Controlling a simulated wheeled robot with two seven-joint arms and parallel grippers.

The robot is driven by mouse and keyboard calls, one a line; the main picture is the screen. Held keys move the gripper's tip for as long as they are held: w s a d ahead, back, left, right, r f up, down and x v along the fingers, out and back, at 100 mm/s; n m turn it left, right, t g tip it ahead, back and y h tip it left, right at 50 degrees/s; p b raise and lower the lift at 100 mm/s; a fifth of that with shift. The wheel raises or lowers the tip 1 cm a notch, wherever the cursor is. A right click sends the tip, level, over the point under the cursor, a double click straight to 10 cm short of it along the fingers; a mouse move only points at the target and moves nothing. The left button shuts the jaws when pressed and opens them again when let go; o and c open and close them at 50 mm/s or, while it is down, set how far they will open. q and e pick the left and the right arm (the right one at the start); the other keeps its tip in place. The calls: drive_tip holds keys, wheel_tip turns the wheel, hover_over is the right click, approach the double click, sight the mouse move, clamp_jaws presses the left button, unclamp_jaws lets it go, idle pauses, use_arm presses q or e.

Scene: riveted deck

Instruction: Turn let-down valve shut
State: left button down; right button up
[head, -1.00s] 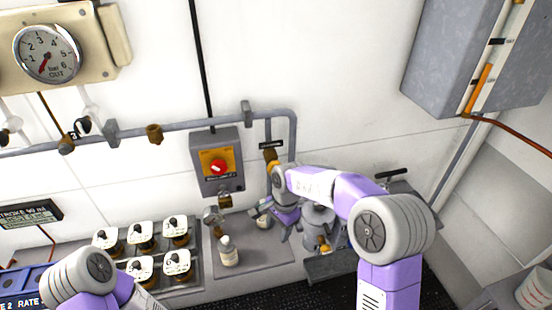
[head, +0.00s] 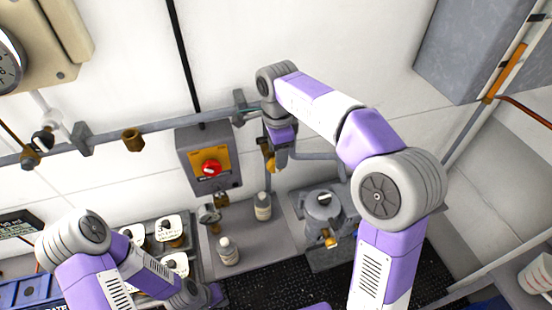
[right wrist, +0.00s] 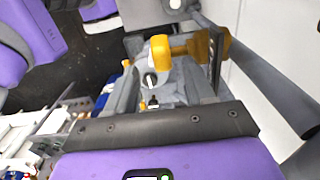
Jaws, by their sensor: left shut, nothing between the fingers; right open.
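A yellow-brass valve handle (head: 270,160) shows in part at the wall pipework, beside my right gripper (head: 281,155). I take it to be the let-down valve; its label is not visible now. In the right wrist view a yellow handle (right wrist: 178,46) with a blocky end stands close beyond the dark bar of my wrist. My right gripper is open and points down from the raised right arm. Whether its fingers touch the handle cannot be told. My left gripper (head: 211,295) is shut and empty, low at the left near the bottom edge.
A grey box with a red knob (head: 211,168) is on the wall left of the valve. Two small bottles (head: 228,251) stand on the ledge below. A grey pot-like fitting (head: 325,210) stands to the right. A grey pipe (head: 185,129) runs along the wall.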

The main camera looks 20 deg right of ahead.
drive_tip(key=shift+f, duration=2.3)
drive_tip(key=shift+w, duration=0.1)
drive_tip(key=shift+c, duration=0.4)
drive_tip(key=c, duration=0.9)
